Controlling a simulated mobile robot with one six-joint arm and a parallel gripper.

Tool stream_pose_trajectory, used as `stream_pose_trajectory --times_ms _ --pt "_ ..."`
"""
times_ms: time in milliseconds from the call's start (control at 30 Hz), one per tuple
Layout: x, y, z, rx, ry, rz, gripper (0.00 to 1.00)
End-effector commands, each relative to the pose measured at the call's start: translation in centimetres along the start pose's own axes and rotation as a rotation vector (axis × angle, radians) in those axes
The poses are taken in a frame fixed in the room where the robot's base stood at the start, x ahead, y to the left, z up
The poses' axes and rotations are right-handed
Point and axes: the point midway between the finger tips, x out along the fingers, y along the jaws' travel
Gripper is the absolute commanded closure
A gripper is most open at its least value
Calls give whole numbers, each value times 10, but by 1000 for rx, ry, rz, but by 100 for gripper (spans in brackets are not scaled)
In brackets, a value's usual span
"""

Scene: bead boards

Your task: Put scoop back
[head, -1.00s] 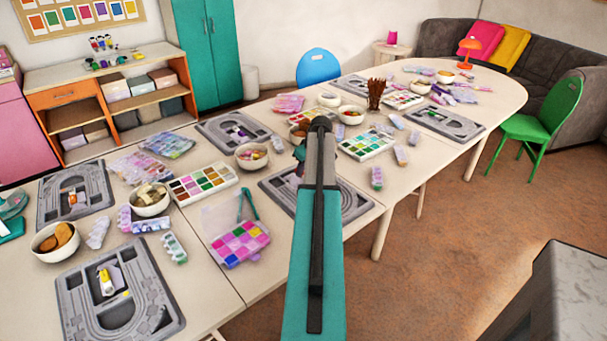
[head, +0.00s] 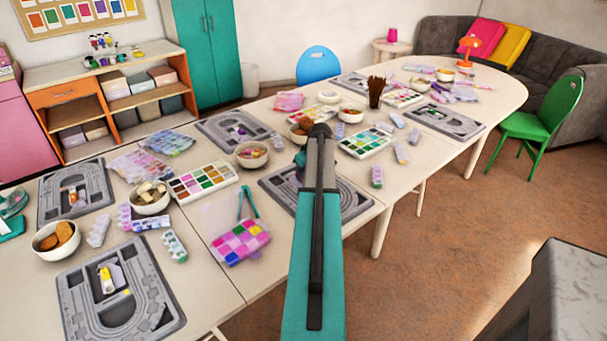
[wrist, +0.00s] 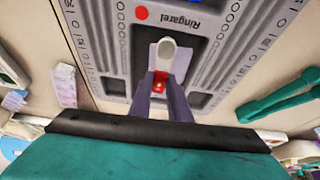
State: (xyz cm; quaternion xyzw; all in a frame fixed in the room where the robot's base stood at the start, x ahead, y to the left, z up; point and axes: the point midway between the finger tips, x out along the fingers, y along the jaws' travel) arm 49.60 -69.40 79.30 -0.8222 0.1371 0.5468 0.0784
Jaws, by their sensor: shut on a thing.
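The scoop (wrist: 167,50) shows in the wrist view as a pale oval end with a red part behind it. My gripper (wrist: 161,77) is shut on the red part. The scoop is over the middle of a grey bead board (wrist: 215,62) with printed letters and "Ringarel" on it. I cannot tell whether the scoop touches the board. In the head view the same board (head: 352,199) lies under my arm, which hides the scoop and the fingertips.
Teal tweezers (head: 248,204) lie left of the board, near a pink and yellow bead box (head: 241,242). A bowl of beads (head: 252,154) and a palette (head: 365,142) stand behind. Another board (head: 70,287) at front left has a yellow and white piece in its middle. The table is crowded.

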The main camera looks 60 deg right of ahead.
Motion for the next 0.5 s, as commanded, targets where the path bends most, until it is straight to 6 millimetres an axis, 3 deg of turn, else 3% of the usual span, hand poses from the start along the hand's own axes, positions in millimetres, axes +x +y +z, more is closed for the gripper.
stream_pose_trajectory --times_ms 33,67,133,500 --pt "2 0 1 0 0 0 100" --pt "1 0 0 0 0 0 78" --pt "1 0 0 0 0 0 67" --pt "-1 0 0 0 0 0 65"
